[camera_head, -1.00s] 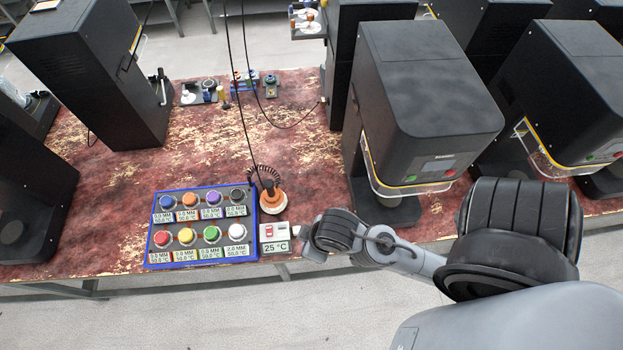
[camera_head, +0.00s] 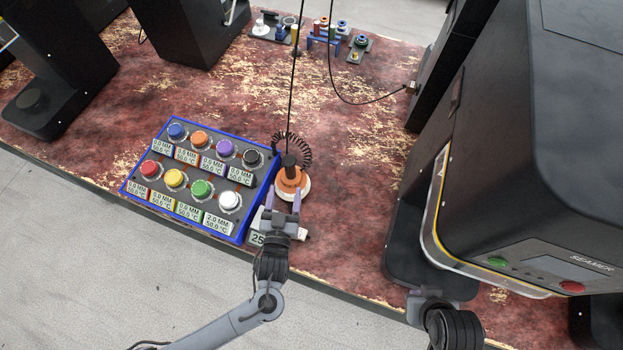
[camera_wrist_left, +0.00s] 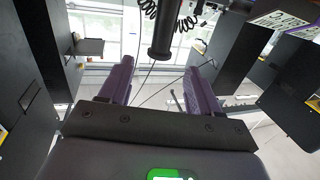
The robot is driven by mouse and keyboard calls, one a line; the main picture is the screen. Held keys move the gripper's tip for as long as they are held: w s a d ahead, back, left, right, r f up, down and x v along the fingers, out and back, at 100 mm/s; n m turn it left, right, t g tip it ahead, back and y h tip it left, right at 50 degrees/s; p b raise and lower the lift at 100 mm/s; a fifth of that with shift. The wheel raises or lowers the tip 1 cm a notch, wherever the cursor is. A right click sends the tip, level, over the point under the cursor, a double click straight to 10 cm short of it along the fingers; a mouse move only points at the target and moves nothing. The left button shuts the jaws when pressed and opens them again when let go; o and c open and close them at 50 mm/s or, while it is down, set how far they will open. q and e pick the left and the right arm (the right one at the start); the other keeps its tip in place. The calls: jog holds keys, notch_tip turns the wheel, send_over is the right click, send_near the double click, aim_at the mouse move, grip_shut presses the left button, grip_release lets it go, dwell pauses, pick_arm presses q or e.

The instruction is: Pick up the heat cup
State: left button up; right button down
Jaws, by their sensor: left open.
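The heat cup (camera_head: 291,184), which I take to be the orange and white round piece with a black upright handle and coiled black cord, stands on the table right of the blue-framed tray. My left gripper (camera_head: 283,192) is open and empty at its near side, its purple fingers spread in front of the cup. In the left wrist view, the black handle (camera_wrist_left: 161,36) shows beyond and between the open fingers (camera_wrist_left: 160,78), apart from them. A grey and black end of my right arm (camera_head: 425,303) shows at the bottom; its fingers cannot be made out.
The blue-framed tray (camera_head: 247,228) holds several coloured knobs with labels. A small white display unit (camera_head: 257,239) is partly behind my left gripper. A large black seamer (camera_head: 510,150) stands close on the right. Thin cables hang above the cup. Table behind the cup is fairly clear.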

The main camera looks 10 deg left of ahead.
aim_at(290, 160)
pick_arm(q)
jog(key=w, duration=0.2)
jog(key=w+b, duration=0.1)
jog(key=w, duration=0.1)
jog(key=w+a, duration=0.1)
jog(key=w, duration=0.1)
jog(key=shift+w+f, duration=0.15)
jog(key=shift+f, duration=0.25)
jog(key=shift+w+a+b, duration=0.2)
jog(key=shift+w+b, duration=0.1)
jog(key=shift+w, duration=1.1)
jog(key=shift+w+a+b, duration=0.2)
jog(key=shift+w+b, duration=0.05)
jog(key=shift+w, duration=1.1)
pick_arm(e)
notch_tip(290, 160, down, 3)
jog(key=shift+f, duration=0.1)
jog(key=shift+a, duration=0.1)
pick_arm(q)
grip_shut()
